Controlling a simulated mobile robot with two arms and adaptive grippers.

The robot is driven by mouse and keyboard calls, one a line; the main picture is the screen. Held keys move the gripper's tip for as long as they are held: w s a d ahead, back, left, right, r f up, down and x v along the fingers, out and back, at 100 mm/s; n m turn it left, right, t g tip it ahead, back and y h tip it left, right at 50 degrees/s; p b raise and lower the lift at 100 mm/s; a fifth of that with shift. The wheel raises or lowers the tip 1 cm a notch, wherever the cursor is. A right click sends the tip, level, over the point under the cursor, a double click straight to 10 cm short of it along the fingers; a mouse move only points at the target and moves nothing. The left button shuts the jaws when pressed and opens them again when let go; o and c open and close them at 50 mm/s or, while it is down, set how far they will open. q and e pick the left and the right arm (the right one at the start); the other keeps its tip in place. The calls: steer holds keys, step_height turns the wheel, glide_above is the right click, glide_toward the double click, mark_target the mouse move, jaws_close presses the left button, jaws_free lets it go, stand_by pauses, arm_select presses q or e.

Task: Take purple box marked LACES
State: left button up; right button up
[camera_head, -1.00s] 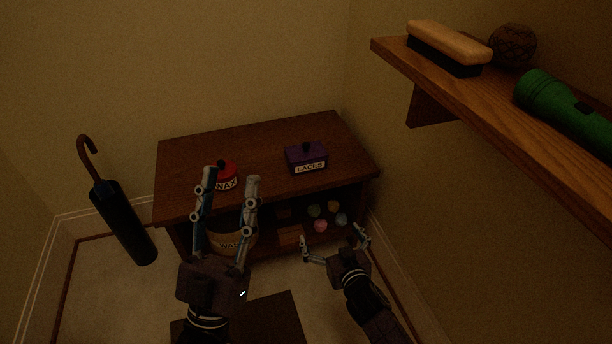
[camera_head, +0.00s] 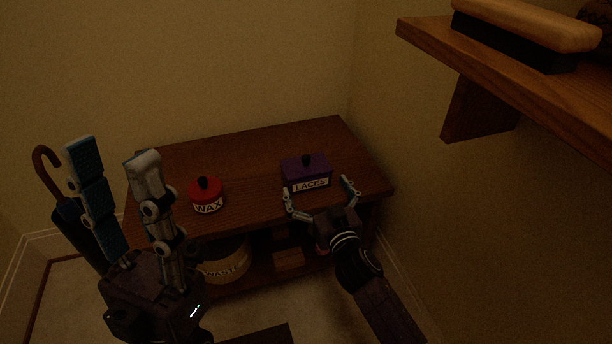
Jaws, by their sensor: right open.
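The purple box (camera_head: 305,170) with a dark knob and a LACES label on its front sits on the right half of the dark wooden cabinet top (camera_head: 250,152). My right gripper (camera_head: 319,186) is open. Its two fingers reach toward the front of the box, one near each front corner, and nothing is between them. I cannot tell whether they touch the box. My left gripper (camera_head: 114,150) is open, empty and raised close to the camera at the left, away from the box.
A red WAX tin (camera_head: 206,194) stands left of the box. A WASTE container (camera_head: 226,262) is on the cabinet's lower shelf. A dark umbrella (camera_head: 78,232) is partly hidden behind my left gripper. A wall shelf (camera_head: 490,62) with a brush (camera_head: 524,32) juts in at upper right.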

mark_target(306, 171)
steer(key=x, duration=0.1)
steer(key=b+x, duration=0.1)
steer(key=x, duration=0.1)
steer(key=b+x, duration=0.1)
steer(key=x, duration=0.1)
steer(key=shift+a, duration=0.3)
steer(key=shift+w+a+r+b, duration=0.1)
steer(key=shift+w+a+b, duration=0.05)
steer(key=shift+w+b, duration=0.25)
steer(key=c, duration=1.9)
steer(key=shift+c, duration=0.4)
steer(key=shift+r, duration=0.1)
